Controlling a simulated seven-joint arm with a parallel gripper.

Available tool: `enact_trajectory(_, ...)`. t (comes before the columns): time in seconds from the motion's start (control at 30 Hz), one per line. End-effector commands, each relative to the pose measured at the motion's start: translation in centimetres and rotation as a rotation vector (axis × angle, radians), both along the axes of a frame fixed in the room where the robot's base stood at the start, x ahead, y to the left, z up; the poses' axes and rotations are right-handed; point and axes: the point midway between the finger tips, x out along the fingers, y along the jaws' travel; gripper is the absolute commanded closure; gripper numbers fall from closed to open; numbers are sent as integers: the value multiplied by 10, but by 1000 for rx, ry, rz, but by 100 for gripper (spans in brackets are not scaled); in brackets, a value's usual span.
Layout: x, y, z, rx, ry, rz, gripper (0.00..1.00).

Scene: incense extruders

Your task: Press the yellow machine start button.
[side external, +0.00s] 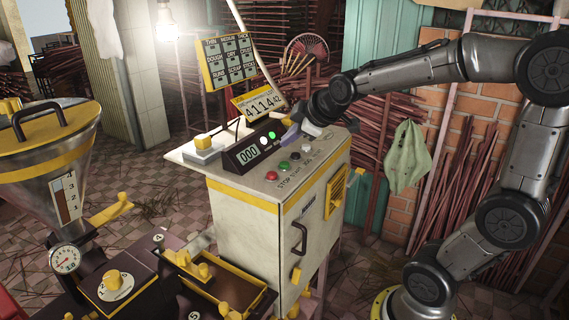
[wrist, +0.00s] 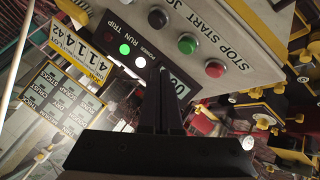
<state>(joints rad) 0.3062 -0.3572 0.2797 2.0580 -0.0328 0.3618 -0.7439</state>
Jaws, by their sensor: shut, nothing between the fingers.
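The cream control cabinet (side external: 240,228) with yellow trim has a sloping panel marked STOP, START and a partly cut-off third word. In the wrist view the red button (wrist: 215,68), green button (wrist: 187,43) and black button (wrist: 157,18) show upside down.
A black display box (side external: 247,151) reading 000, with lit lamps, stands on the cabinet top. A number sign (side external: 260,103) and a chart board (side external: 229,61) rise behind it. A hopper machine (side external: 50,150) stands left. Incense bundles line the wall.

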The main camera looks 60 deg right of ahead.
Motion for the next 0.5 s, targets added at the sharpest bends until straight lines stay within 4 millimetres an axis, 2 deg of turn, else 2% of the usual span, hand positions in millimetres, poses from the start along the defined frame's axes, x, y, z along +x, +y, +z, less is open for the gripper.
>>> enact_trajectory(0.2, 0, 0, 18, 0, -1, 0, 100)
enact_trajectory(0.5, 0, 0, 20, 0, -1, 1, 100)
